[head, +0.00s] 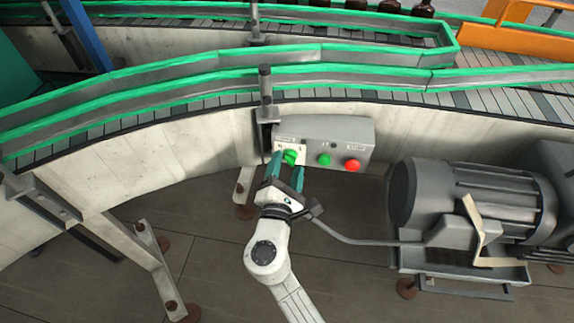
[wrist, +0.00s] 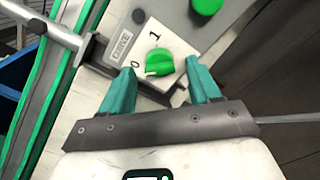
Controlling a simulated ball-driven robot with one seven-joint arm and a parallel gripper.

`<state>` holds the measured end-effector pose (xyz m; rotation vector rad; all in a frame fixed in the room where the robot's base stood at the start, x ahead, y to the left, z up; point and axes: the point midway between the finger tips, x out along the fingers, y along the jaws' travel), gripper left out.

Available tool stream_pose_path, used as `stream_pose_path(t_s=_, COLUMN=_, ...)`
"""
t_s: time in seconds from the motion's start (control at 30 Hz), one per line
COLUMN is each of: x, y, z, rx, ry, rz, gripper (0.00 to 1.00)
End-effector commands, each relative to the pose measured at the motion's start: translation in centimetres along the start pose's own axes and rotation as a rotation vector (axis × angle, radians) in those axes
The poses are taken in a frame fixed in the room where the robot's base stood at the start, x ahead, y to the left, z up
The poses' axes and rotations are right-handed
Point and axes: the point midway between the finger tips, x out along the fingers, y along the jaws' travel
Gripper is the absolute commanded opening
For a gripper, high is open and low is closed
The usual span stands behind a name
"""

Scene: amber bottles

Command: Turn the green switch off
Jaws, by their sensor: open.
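The green switch (head: 290,157) is a round knob on a white plate at the left end of a grey control box (head: 320,129). In the wrist view the green switch (wrist: 160,62) sits beside the printed marks 0 and 1. A small pale mark shows on its lower left edge, on the side of the 0. My gripper (head: 287,165) is in front of the switch. In the wrist view its teal fingers (wrist: 160,68) are open, one on each side of the knob, with gaps visible. I cannot tell how far the fingertips are from the plate.
A green button (head: 324,159) and a red button (head: 352,165) sit right of the switch. A metal post (head: 265,95) stands close to the box's left end. A conveyor with green rails (head: 340,77) runs above. A grey motor (head: 470,190) stands at the right.

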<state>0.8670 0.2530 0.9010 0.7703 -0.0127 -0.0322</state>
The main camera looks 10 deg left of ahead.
Motion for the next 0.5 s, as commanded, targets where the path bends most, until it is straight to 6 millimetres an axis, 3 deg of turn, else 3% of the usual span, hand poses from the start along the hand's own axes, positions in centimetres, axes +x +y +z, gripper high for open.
stream_pose_path(t_s=0.3, x=-6.1, y=-0.1, z=-0.2, rx=0.0, ry=0.004, rz=0.0, gripper=0.62)
stream_pose_path(t_s=0.5, x=-8.9, y=-0.1, z=-0.2, rx=-0.001, ry=0.003, rz=0.0, gripper=0.62)
